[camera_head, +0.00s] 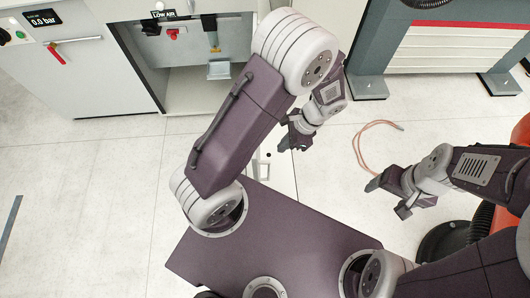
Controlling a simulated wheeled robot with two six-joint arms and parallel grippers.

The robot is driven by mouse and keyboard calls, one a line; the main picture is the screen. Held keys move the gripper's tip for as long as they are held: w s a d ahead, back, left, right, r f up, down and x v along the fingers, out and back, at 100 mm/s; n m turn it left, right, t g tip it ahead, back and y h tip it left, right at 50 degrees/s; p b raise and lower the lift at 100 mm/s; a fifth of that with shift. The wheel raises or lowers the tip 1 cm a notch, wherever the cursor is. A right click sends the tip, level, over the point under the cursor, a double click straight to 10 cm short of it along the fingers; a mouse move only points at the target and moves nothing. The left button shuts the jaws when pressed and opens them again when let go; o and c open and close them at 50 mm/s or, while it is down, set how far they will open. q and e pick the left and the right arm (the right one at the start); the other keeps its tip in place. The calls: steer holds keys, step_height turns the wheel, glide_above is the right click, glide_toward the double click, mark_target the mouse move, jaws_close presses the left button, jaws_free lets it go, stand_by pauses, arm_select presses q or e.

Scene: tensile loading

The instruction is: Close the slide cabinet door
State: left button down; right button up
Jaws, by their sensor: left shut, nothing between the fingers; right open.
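The light grey cabinet (98,68) stands at the upper left. Its compartment (188,90) is open at the front, and part of the inside shows. A narrow pale panel edge with a small bracket (263,168) shows beside my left arm; I cannot tell whether it is the door, as my arm hides much of this area. My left gripper (289,146) is shut and empty, to the right of this panel edge. I cannot tell whether they touch. My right gripper (386,196) is open and empty over the floor at the right, away from the cabinet.
A blue-grey machine (374,50) with feet stands at the upper right. An orange hose (361,150) lies on the floor between the grippers. A red object with a black ribbed hose (479,228) is at the right edge.

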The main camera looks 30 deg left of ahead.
arm_select(q)
steer(key=a+f, duration=0.1)
steer(key=s+a+f+b, duration=0.1)
steer(key=a+f, duration=0.1)
steer(key=s+a+f, duration=0.1)
steer(key=shift+s+a+f, duration=0.1)
steer(key=shift+a+f, duration=0.05)
steer(key=shift+f, duration=0.25)
steer(key=shift+s+a, duration=0.25)
steer(key=shift+a, duration=0.25)
